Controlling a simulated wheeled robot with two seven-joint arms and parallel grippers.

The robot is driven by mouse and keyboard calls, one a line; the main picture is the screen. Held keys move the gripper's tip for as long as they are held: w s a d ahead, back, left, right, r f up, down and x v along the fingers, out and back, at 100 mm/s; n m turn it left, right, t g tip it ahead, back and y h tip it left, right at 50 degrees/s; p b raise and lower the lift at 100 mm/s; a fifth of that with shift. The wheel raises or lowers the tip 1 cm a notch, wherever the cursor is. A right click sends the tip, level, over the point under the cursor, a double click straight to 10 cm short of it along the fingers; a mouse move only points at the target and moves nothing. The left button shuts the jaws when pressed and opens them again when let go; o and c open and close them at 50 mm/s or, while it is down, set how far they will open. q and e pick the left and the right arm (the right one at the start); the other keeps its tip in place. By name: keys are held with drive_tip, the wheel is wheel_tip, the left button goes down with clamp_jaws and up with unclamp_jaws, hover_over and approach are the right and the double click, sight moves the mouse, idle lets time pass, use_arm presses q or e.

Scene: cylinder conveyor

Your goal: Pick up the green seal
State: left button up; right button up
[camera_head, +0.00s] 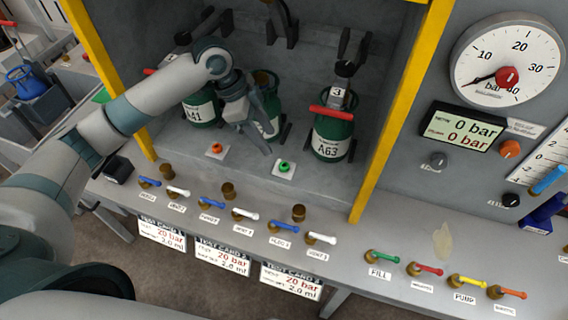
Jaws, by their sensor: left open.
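The green seal (284,167) is a small green ring on a white square pad on the bench floor inside the yellow-framed bay. It lies in front of the green cylinders and shows whole. My left gripper (267,128) reaches in from the left and hangs in front of the middle green cylinder, partly hiding it. Its fingers are apart and point down toward the seal, a little above and left of it. Nothing shows between them. My right gripper is not in view.
An orange-red seal (216,149) lies on another pad to the left. Cylinder A63 (332,137) stands right of the green seal, and cylinder A41 (200,111) stands behind my arm. A row of coloured valve levers (245,214) and brass fittings lines the front edge. A yellow post (393,120) bounds the bay on the right.

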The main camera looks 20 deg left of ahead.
sight(283, 165)
use_arm(q)
drive_tip(key=shift+p+x, duration=0.5)
drive_tip(key=shift+x, duration=2.15)
drive_tip(key=shift+f, duration=0.1)
drive_tip(key=shift+d+f+p, duration=0.1)
drive_tip(key=shift+f+p, duration=0.15)
drive_tip(key=shift+p, duration=0.1)
drive_tip(key=p+x, duration=0.1)
drive_tip(key=x, duration=0.3)
drive_tip(key=shift+s+p, duration=0.2)
drive_tip(key=shift+p, duration=0.1)
drive_tip(key=shift+f, duration=0.25)
drive_tip(key=c, duration=1.1)
